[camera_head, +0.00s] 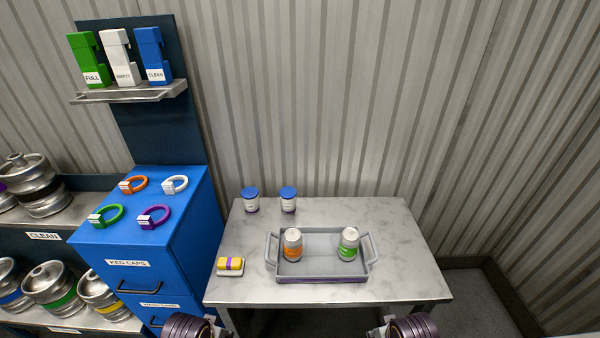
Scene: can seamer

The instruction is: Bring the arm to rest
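Parts of my two arms show at the bottom edge of the head view, one left of centre and one right of centre, both dark and rounded. My grippers' fingers are not visible, so what they hold cannot be seen. Both arm parts are at the near side of the marble-topped table (410,285), apart from the objects on it. A grey tray (322,268) with two side handles rests on the table. In it stand a can with an orange band (293,252) and a can with a green band (348,253), both upright.
Two blue-lidded containers (251,204) (288,204) stand at the table's back left. A yellow and purple block (230,264) lies at its left edge. A blue cabinet (190,245) with coloured rings, keg shelves (60,220) and a holder shelf (130,92) are left. The table's right side is clear.

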